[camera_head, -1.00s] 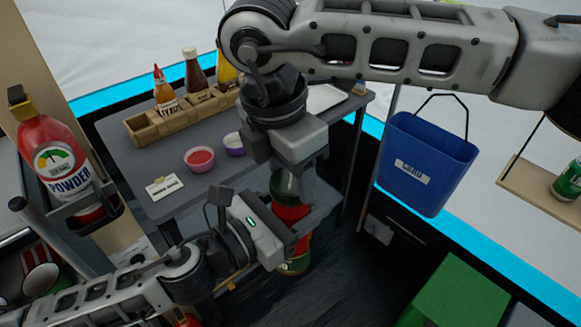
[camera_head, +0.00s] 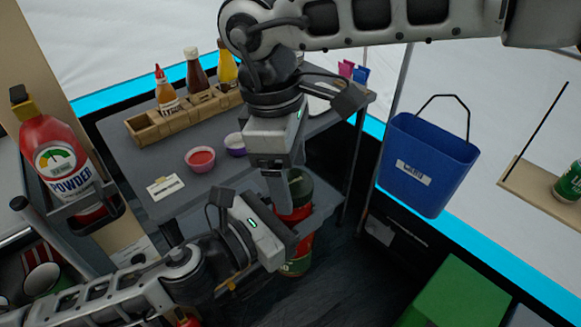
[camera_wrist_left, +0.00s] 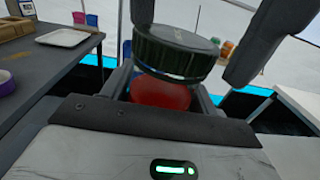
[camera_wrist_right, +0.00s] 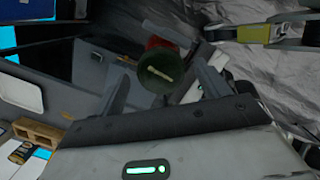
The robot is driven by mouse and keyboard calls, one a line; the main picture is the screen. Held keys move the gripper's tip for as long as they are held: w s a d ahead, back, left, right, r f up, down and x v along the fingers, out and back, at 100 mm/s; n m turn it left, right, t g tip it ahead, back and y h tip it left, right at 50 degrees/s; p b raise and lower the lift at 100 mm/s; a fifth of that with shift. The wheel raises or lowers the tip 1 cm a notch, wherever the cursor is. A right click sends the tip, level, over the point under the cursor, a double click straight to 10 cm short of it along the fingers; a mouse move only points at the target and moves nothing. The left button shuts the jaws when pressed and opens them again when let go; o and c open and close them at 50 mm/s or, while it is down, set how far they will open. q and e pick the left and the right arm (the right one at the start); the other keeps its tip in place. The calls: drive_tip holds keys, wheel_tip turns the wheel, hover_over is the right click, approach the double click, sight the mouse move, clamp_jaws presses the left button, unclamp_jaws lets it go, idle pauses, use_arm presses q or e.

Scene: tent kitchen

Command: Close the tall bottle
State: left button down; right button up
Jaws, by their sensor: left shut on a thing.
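The tall bottle (camera_head: 296,265) is red with a green label low down and stands upright in the head view. My left gripper (camera_head: 283,238) is shut on its body; its red upper part (camera_wrist_left: 160,94) shows between those fingers in the left wrist view. A dark green cap (camera_wrist_left: 175,52) sits on top, looking slightly tilted there; whether it is fully seated I cannot tell. My right gripper (camera_wrist_right: 163,88) is above the bottle, open, its fingers on either side of the cap (camera_wrist_right: 163,72) with gaps visible. In the head view it partly hides the cap.
Behind is a grey table (camera_head: 225,175) with a wooden rack (camera_head: 180,118) of sauce bottles and small bowls. A blue bin (camera_head: 428,165) hangs to the right, above a green box (camera_head: 455,300). A red powder bottle (camera_head: 55,150) stands at left.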

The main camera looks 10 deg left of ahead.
drive_tip(key=shift+r, duration=2.25)
drive_tip(key=shift+c, duration=0.3)
